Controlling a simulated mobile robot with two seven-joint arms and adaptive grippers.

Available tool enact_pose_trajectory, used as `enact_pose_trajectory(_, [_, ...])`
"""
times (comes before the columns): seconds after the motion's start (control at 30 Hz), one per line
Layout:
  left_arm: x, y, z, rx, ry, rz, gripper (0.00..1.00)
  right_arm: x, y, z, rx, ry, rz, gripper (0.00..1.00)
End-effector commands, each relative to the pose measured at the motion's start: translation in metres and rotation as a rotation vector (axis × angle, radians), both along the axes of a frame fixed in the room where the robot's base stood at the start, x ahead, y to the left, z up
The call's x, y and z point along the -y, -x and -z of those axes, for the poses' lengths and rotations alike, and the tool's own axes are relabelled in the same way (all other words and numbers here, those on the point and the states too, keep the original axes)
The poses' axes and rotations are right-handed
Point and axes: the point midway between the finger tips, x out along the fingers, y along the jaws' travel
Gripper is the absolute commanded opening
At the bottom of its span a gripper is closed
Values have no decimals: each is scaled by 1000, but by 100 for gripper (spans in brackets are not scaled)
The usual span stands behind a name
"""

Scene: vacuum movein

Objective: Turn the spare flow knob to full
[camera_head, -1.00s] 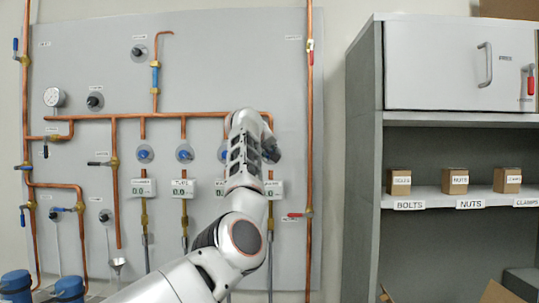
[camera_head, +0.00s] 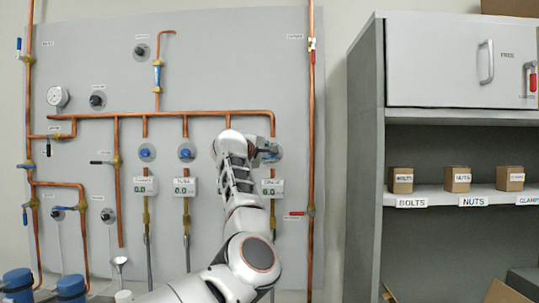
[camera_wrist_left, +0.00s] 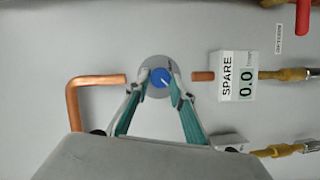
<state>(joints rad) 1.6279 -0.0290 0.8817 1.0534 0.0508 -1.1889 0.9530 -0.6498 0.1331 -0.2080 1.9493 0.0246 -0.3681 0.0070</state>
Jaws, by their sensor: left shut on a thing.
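The spare flow knob (camera_wrist_left: 161,78) is blue with a white pointer line on a round grey disc, in the middle of the left wrist view. My left gripper (camera_wrist_left: 162,76) has its fingertips on either side of the knob and is shut on it. The white display labelled SPARE (camera_wrist_left: 237,75) reads 0.0. In the head view my left gripper (camera_head: 266,150) is at the panel above the rightmost display (camera_head: 272,187), and mostly hides the knob. My right gripper is not in view.
Other blue knobs (camera_head: 147,153) and displays (camera_head: 145,186) stand to the left on the grey panel (camera_head: 210,70). A copper pipe (camera_head: 312,130) with red-handled valves runs vertically to the right. A grey shelf unit (camera_head: 365,150) with labelled boxes stands further right.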

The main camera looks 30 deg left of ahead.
Motion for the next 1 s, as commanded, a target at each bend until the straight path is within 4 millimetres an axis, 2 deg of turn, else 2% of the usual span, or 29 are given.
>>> enact_pose_trajectory(0.63, [0,0,-1,28,40,-1,2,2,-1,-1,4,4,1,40])
enact_pose_trajectory(0.67, [0,0,-1,28,40,-1,31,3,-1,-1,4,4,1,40])
enact_pose_trajectory(0.7, [0,0,-1,28,40,-1,40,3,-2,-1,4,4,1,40])
enact_pose_trajectory(1.0, [0,0,0,24,39,-1,40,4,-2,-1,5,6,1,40])
